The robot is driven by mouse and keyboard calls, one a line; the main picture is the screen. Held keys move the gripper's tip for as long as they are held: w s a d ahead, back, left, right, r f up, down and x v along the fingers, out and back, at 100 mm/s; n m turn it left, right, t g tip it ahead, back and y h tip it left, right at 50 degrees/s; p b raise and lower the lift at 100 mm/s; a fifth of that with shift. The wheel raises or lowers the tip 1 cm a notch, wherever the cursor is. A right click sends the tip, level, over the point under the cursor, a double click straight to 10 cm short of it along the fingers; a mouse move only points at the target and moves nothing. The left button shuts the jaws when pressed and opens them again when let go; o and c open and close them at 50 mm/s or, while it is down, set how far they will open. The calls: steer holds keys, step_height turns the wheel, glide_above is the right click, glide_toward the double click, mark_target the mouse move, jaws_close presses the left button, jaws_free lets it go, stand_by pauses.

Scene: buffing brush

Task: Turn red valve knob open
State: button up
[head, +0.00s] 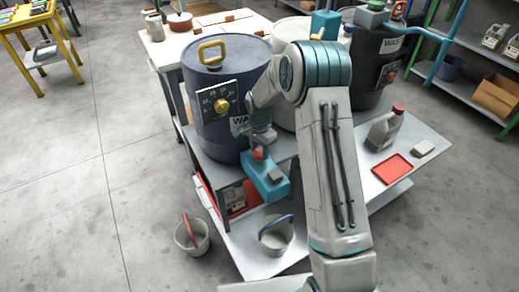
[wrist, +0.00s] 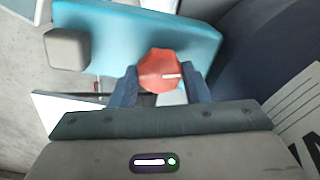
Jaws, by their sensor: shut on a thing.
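The red valve knob (wrist: 160,62) sits on a teal valve block (wrist: 120,32) and shows between my fingers in the wrist view. A pale mark on the knob points to the right there. My gripper (wrist: 161,82) is shut on the knob, with one blue finger on each side. In the head view the knob (head: 258,153) is a small red spot under my gripper (head: 260,143), partly covered by it. The teal block (head: 270,188) juts out low in front of the dark blue drum. A small grey block (wrist: 68,50) sits at one end of the teal block.
The dark blue drum (head: 228,135) with a gauge panel stands close beside my wrist. Other drums stand behind my arm. A grey bucket (head: 277,240) and another bucket (head: 190,240) are below.

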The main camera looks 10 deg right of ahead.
mark_target(259, 151)
steer(key=n, duration=1.1)
steer(key=shift+n+p, duration=0.3)
steer(key=shift+n, duration=1.5)
steer(key=o, duration=1)
steer(key=shift+c, duration=0.2)
step_height(259, 151, up, 14)
steer(key=p, duration=0.1)
